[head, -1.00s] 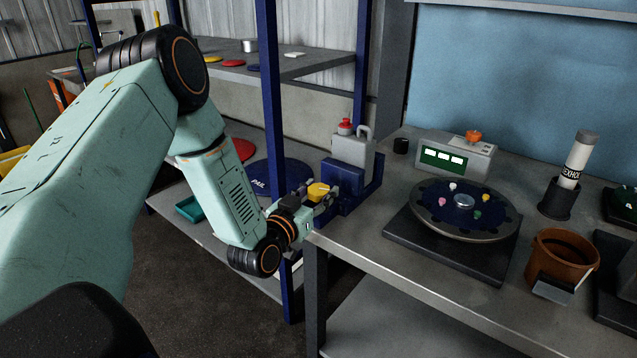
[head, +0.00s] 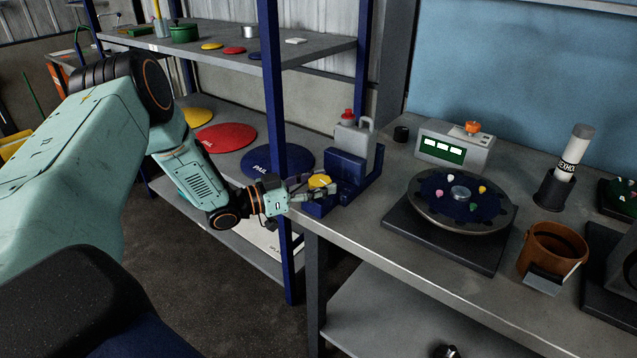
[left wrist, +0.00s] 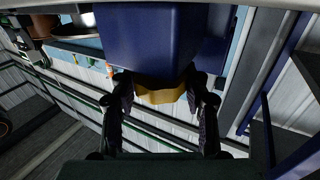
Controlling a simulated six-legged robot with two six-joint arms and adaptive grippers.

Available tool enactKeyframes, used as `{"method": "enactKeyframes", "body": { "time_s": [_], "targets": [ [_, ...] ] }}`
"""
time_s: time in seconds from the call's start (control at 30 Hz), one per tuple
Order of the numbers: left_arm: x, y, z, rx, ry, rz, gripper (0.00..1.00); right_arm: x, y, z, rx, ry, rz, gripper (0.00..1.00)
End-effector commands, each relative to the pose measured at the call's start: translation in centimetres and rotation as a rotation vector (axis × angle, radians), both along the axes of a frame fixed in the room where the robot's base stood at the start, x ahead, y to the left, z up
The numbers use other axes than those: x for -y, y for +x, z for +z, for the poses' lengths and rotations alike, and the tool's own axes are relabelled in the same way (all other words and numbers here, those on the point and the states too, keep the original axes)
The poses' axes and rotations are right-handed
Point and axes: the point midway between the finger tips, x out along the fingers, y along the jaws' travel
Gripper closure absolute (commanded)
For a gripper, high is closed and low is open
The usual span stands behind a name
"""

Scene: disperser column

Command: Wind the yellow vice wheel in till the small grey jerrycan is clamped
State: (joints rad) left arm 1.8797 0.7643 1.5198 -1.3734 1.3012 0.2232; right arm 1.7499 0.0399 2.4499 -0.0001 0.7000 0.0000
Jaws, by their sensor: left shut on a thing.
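The small grey jerrycan (head: 353,137) with a red cap stands upright in the blue vice (head: 347,168) at the left end of the bench. The vice's front jaw hides its lower part, and I cannot tell if both jaws touch it. The yellow vice wheel (head: 320,181) is on the vice's left side. My left gripper (head: 312,186) is shut on the wheel, coming in from the left. In the left wrist view the yellow wheel (left wrist: 160,91) sits between the two fingers, against the blue vice body (left wrist: 150,40). My right gripper is not seen.
A dark turntable (head: 461,199), a grey control box (head: 455,147), a brown pot (head: 552,250) and a white tube (head: 574,148) stand on the bench to the right. A blue rack post (head: 275,140) rises close beside my left forearm.

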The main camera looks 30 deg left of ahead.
Motion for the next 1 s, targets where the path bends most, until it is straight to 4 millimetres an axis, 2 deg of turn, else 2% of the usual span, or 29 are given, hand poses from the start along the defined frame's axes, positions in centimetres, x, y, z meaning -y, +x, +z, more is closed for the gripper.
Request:
{"method": "enactKeyframes", "body": {
  "time_s": [0.57, 0.6, 0.83, 1.0],
  "targets": [
    [0.01, 0.14, 0.23, 0.005, -0.001, -0.028, 0.85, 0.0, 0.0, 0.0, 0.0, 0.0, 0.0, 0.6],
    [0.01, 0.14, 0.22, 0.005, -0.001, -0.027, 0.5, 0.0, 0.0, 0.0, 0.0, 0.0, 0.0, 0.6],
    [0.02, 0.08, 0.12, 0.002, 0.0, -0.027, 0.31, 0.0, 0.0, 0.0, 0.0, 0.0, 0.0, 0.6],
    [0.02, 0.06, 0.08, 0.002, -0.001, -0.027, 0.3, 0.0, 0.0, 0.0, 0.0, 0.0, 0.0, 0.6]
  ]
}}
